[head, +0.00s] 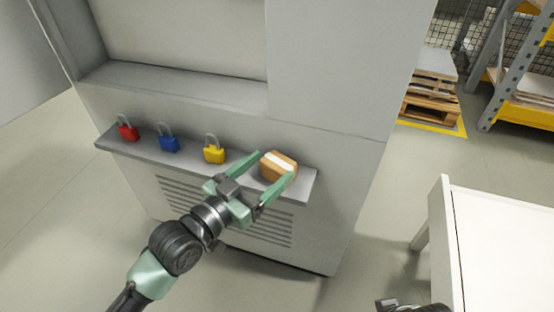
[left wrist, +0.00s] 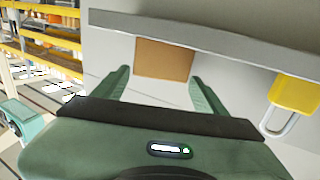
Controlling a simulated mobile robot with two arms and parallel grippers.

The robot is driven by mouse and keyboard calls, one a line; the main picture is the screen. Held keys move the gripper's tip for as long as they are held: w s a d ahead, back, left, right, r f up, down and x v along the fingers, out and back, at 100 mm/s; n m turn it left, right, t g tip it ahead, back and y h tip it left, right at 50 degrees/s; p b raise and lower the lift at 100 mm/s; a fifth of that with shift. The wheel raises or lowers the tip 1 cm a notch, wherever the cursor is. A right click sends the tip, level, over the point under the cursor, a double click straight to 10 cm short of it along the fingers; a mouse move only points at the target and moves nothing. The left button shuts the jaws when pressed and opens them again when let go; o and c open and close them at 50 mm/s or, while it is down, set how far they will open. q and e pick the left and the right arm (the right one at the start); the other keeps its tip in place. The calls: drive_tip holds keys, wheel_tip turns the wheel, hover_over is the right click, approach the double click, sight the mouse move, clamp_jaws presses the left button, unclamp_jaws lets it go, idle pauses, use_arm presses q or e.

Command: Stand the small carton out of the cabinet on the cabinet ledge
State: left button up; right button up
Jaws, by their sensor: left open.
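The small carton (head: 279,167) is brown with a white band and sits at the right end of the grey cabinet ledge (head: 186,168). My left gripper (head: 275,168) is open, with one finger on each side of the carton. In the left wrist view the carton (left wrist: 165,60) shows between the two spread fingers, against the ledge (left wrist: 220,38), with a gap beside each finger. The cabinet's upper opening (head: 180,80) looks empty where I see it. Only a dark bit of my right arm shows at the bottom edge of the head view.
Red (head: 127,131), blue (head: 168,142) and yellow (head: 214,153) padlocks stand on the ledge left of the carton. A white table (head: 500,240) is at the right. Wooden pallets (head: 432,90) and a yellow rack (head: 530,112) stand behind. Floor left of the cabinet is clear.

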use_arm(q)
drive_tip(key=v, duration=0.8)
drive_tip(key=s+a+f+n+g+y, duration=0.2)
drive_tip(key=s+a+f+y, duration=0.15)
drive_tip(key=f, duration=0.25)
drive_tip(key=s+a+f+n+g+y, duration=0.1)
drive_tip(key=s+a+f+g+y, duration=0.1)
drive_tip(key=f+y, duration=0.35)
drive_tip(key=s+a+f+n+g+y, duration=0.2)
drive_tip(key=s+a+f+g, duration=0.4)
drive_tip(key=s, duration=0.6)
wheel_tip(320, 180, down, 3)
drive_tip(key=shift+a+r+n+p, duration=0.1)
drive_tip(key=shift+a+n+p, duration=0.2)
drive_tip(key=shift+a+n, duration=0.4)
drive_tip(key=shift+s, duration=0.1)
